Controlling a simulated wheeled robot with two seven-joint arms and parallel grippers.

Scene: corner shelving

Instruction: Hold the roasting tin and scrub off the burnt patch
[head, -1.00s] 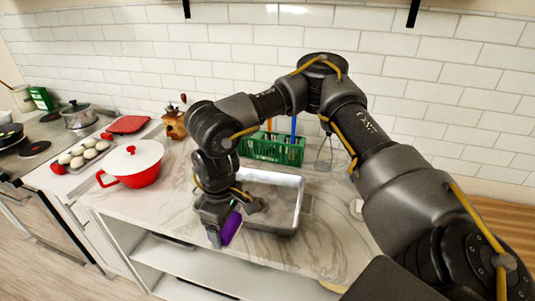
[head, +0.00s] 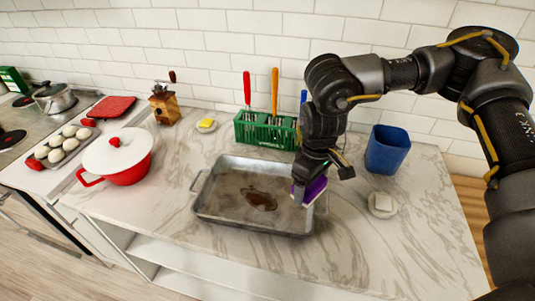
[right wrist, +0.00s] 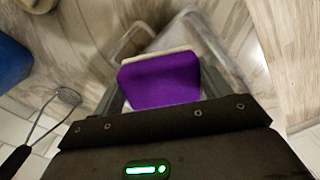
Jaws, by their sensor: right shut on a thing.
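The grey metal roasting tin (head: 210,212) sits on the marble worktop, with a dark brown burnt patch (head: 261,199) near the middle of its floor. My right gripper (head: 321,183) is shut on a purple scrubbing sponge (head: 315,191) with a pale layer. It holds the sponge at the right end of the tin; whether the sponge touches the tin I cannot tell. The gripper and sponge hide part of that end and its handle. In the right wrist view the purple sponge (right wrist: 160,82) fills the space between the fingers. My left gripper is out of view.
A green caddy (head: 263,134) with brushes stands behind the tin. A blue container (head: 387,150) and a small dish with a pale block (head: 382,204) lie to the right. The front right worktop is clear.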

